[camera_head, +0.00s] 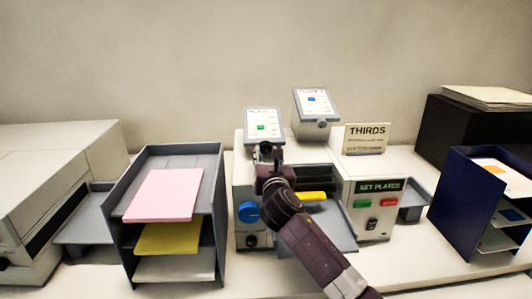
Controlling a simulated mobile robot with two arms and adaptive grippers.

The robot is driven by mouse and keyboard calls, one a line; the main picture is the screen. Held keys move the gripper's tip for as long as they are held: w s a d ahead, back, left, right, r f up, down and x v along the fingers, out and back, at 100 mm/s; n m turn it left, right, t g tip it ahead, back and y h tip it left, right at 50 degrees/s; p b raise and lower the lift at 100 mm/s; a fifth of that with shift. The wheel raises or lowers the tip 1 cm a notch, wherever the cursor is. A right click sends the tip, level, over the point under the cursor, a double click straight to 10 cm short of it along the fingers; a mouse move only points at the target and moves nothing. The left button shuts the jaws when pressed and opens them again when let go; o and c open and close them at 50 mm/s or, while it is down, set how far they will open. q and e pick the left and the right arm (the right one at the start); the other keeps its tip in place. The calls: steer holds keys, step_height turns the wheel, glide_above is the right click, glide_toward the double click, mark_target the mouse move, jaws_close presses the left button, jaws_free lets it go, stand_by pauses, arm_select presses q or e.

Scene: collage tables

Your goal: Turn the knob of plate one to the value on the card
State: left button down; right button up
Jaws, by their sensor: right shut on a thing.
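The left tilted panel (262,126), which I take as plate one, has a white face with a green mark; its writing is too small to read. My right gripper (266,151) is at the panel's lower edge, shut on what appears to be its knob. The gripper hides that knob, so its setting cannot be seen. A second panel (312,103) with a blue mark stands behind to the right, its round knob (322,125) in view. The card (366,138) reads "THIRDS" above smaller unreadable lines. My left gripper is not in view.
Below is the machine with a blue dial (249,212), a "SET PLATES" display (379,186), a green button (364,203) and a red button (389,203). A grey paper rack (217,215) stands left, a dark blue rack (455,210) right. My right arm crosses the machine's front.

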steer(key=shift+m+y, duration=0.6)
steer(key=shift+m, duration=0.4)
steer(key=o, duration=1.1)
steer(key=shift+o, duration=0.2)
steer(key=s+d, duration=0.1)
steer(key=s, duration=1.1)
steer(key=shift+d+f, duration=0.15)
steer(key=shift+d, duration=0.2)
